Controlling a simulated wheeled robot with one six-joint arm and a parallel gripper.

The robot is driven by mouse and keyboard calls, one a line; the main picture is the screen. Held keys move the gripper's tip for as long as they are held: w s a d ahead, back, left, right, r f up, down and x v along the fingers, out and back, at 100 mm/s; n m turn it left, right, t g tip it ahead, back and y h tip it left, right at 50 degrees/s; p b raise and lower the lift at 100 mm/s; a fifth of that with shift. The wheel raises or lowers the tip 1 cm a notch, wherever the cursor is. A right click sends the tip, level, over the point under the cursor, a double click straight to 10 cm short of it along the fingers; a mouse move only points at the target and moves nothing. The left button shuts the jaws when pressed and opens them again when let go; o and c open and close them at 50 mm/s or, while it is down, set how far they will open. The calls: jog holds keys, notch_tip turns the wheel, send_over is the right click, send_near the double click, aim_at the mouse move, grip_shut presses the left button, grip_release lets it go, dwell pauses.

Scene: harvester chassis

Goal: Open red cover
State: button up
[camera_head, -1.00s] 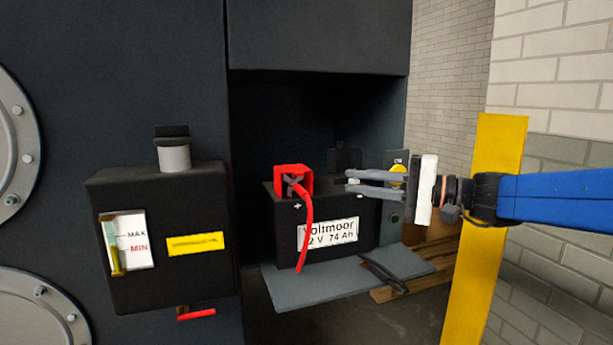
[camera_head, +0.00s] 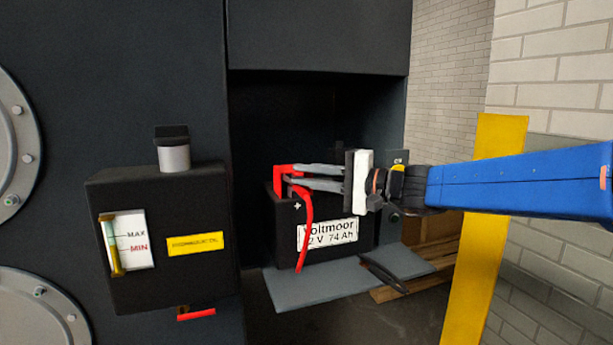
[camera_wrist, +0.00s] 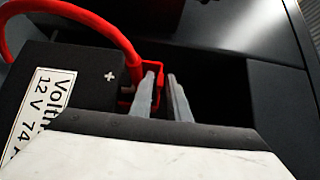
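The red cover (camera_head: 281,175) sits over the plus terminal at the left end of the black battery's (camera_head: 285,225) top. A red cable runs from it down the battery's front. My gripper (camera_head: 291,174) reaches in from the right with its fingertips at the cover, partly hiding it. In the wrist view the fingers (camera_wrist: 161,76) are a little apart. The left fingertip overlaps the cover (camera_wrist: 134,72), and a thin red edge shows between the tips. I cannot tell whether they touch it.
The battery stands on a grey shelf (camera_head: 320,290) in a dark recess. A black tank (camera_head: 135,285) with a level gauge is at the left. A yellow post (camera_head: 470,280) stands at the right, behind my arm. The recess above the battery is clear.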

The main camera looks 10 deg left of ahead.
grip_shut()
dwell(1.5)
